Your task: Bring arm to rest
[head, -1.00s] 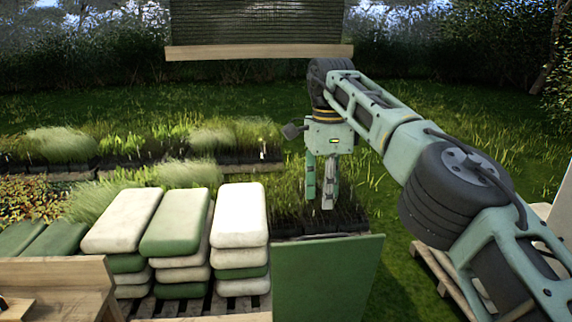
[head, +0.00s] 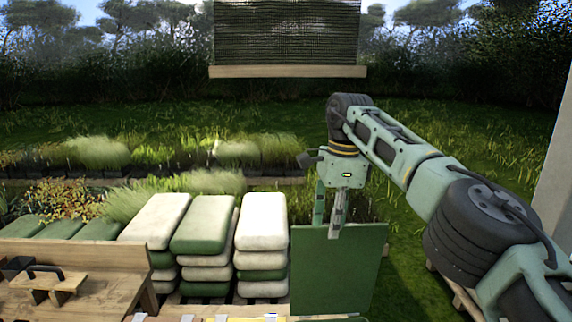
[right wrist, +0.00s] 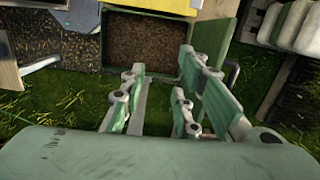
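My right arm comes in from the right in the head view. Its green gripper (head: 328,222) points down in front of the upper part of a green panel (head: 330,275). The two fingers are apart with nothing between them. The right wrist view shows the same open gripper (right wrist: 163,90), with a green bin (right wrist: 182,75) of brown, grainy material beyond the fingers. I cannot tell how high the fingers are above it. My left gripper is not in view.
Stacks of white and green bags (head: 262,222) stand on a pallet left of the panel. A wooden bench (head: 105,275) is at the lower left. Trays of grasses (head: 100,152) lie behind. A dark mesh screen (head: 287,32) hangs above. Open grass lies right of the gripper.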

